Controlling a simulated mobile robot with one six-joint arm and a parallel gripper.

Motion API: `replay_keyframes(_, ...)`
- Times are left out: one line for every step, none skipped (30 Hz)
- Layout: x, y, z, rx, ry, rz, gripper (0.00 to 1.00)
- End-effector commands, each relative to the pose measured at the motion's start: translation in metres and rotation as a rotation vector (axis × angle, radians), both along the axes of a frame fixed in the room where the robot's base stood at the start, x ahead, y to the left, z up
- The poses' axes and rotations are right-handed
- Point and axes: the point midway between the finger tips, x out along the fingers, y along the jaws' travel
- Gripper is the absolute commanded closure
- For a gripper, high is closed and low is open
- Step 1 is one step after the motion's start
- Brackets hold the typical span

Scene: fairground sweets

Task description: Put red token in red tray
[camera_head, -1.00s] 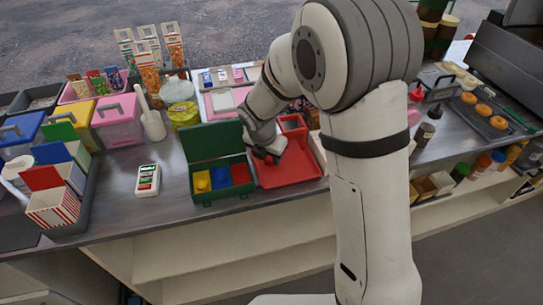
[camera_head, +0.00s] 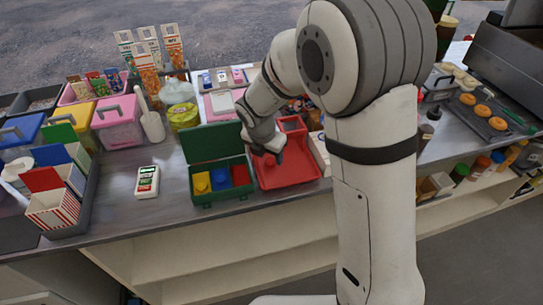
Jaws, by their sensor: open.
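The red tray (camera_head: 291,174) lies flat on the counter in the middle of the view. My gripper (camera_head: 267,157) is over its left part, close to the tray's left edge, and it is open. I cannot tell whether it touches the tray floor. A green box (camera_head: 212,198) with its lid raised stands just left of the tray. Its compartments show yellow, blue and red contents, with the red compartment (camera_head: 240,175) nearest the tray. I cannot pick out the red token; anything under my gripper is hidden.
A yellow-green tub (camera_head: 184,115) and pink box (camera_head: 118,125) stand behind. A tray of doughnuts (camera_head: 484,116) is at the right. The counter (camera_head: 120,205) is bare near the front left.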

Motion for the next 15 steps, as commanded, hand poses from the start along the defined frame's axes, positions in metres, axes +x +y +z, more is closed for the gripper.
replay_keyframes(-0.002, 0.002, 0.013, 0.002, -0.006, 0.001, 0.49)
replay_keyframes(-0.004, 0.003, 0.019, 0.003, -0.005, 0.001, 0.49)
replay_keyframes(-0.005, 0.004, 0.028, 0.003, -0.006, 0.002, 0.49)
replay_keyframes(-0.007, 0.005, 0.034, 0.003, -0.005, 0.001, 0.49)
replay_keyframes(-0.009, 0.006, 0.041, 0.003, -0.005, 0.002, 0.49)
replay_keyframes(-0.011, 0.007, 0.049, 0.002, -0.006, 0.002, 0.49)
replay_keyframes(-0.012, 0.008, 0.055, 0.002, -0.006, 0.002, 0.49)
replay_keyframes(-0.014, 0.009, 0.061, 0.003, -0.006, 0.002, 0.49)
replay_keyframes(-0.016, 0.010, 0.068, 0.003, -0.005, 0.001, 0.49)
replay_keyframes(-0.017, 0.011, 0.073, 0.003, -0.004, 0.002, 0.49)
replay_keyframes(-0.018, 0.011, 0.078, 0.002, -0.003, 0.002, 0.49)
replay_keyframes(-0.019, 0.012, 0.083, 0.002, -0.003, 0.003, 0.49)
replay_keyframes(-0.020, 0.012, 0.086, 0.001, -0.003, 0.003, 0.49)
replay_keyframes(-0.021, 0.013, 0.089, 0.000, -0.002, 0.002, 0.49)
replay_keyframes(-0.022, 0.013, 0.093, 0.001, -0.003, 0.003, 0.49)
